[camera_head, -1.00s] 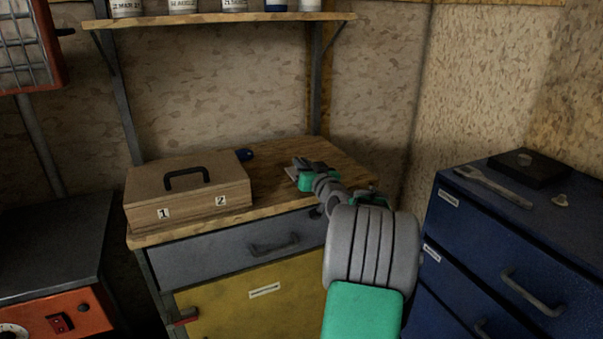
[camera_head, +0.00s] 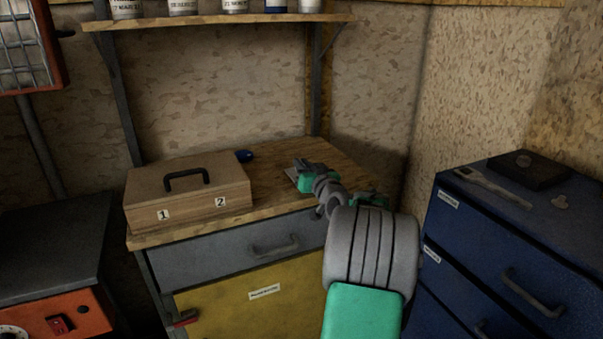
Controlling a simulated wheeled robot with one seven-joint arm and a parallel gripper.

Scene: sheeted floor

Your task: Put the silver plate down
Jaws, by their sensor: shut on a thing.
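My gripper (camera_head: 301,171) is at the far end of my green and grey arm, over the right part of the wooden workbench top (camera_head: 275,162). A small, thin, light grey piece shows at its fingertips, which fits the silver plate (camera_head: 291,174). The gripper is shut on it. The plate is mostly hidden by the gripper and very small in view. I cannot tell whether it touches the bench top.
A wooden box (camera_head: 188,192) with a black handle stands on the bench's left, with a small blue item (camera_head: 244,156) behind it. A blue drawer cabinet (camera_head: 500,240) holding a wrench (camera_head: 492,186) is at right. A shelf (camera_head: 220,19) with cans hangs above.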

